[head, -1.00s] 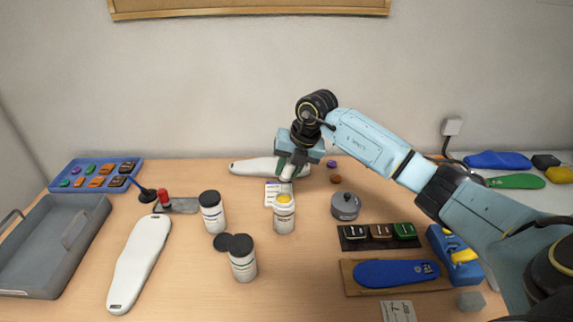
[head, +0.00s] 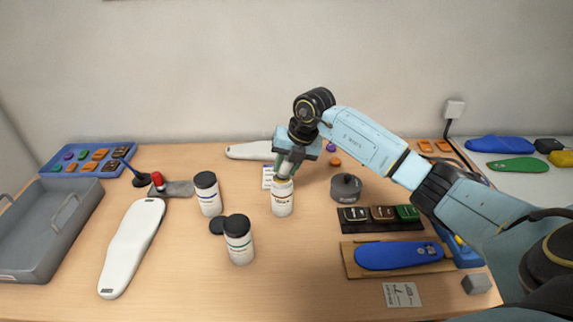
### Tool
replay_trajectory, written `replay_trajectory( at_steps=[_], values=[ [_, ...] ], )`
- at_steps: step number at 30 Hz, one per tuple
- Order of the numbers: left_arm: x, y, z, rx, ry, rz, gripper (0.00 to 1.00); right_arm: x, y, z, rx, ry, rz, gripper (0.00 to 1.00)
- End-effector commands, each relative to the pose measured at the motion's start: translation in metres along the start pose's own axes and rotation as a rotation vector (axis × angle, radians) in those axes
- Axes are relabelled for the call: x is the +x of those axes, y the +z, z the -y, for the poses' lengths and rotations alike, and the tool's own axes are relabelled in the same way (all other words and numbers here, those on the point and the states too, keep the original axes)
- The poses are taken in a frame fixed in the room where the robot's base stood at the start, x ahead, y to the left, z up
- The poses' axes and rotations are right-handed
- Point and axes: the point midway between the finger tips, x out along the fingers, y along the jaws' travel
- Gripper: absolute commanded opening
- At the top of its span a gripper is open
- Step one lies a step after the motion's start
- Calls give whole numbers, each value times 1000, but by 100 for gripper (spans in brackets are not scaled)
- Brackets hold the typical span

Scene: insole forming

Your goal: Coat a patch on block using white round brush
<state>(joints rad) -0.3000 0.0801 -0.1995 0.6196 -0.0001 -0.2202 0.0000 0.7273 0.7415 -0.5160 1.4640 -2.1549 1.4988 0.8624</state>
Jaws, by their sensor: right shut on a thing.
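My right gripper (head: 288,165) points down over the open white jar (head: 282,204) in the middle of the table. It is shut on a pale, whitish brush (head: 284,173), mostly hidden by the fingers. The brush's lower end is at the jar's mouth; I cannot tell how deep it reaches. A small grey block (head: 476,284) sits at the front right. Black, brown and green blocks (head: 382,214) stand in a dark holder right of the jar. I cannot tell which is the task's block. My left gripper is not in view.
Two black-lidded jars (head: 208,194) (head: 239,240) stand left of the open jar. A white foot form (head: 131,247) and a grey tray (head: 40,235) lie at left. A grey pot (head: 345,188) and a blue insole (head: 398,255) are at right. The front middle is clear.

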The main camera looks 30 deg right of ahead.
Motion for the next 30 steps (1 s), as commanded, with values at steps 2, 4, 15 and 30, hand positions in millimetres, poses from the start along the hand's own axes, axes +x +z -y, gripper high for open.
replay_trajectory(
  at_steps=[2, 4, 15, 30],
  values=[
    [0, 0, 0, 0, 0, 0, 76, 0, 0, 0, 0, 0, 0, 7],
    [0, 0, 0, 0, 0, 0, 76, 0, 0, 0, 0, 0, 0, 7],
    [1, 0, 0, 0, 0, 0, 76, 1, 0, 0, 0, 0, 0, 7],
    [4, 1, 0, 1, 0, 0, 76, 7, -1, 2, 0, -1, 0, 7]
  ],
)
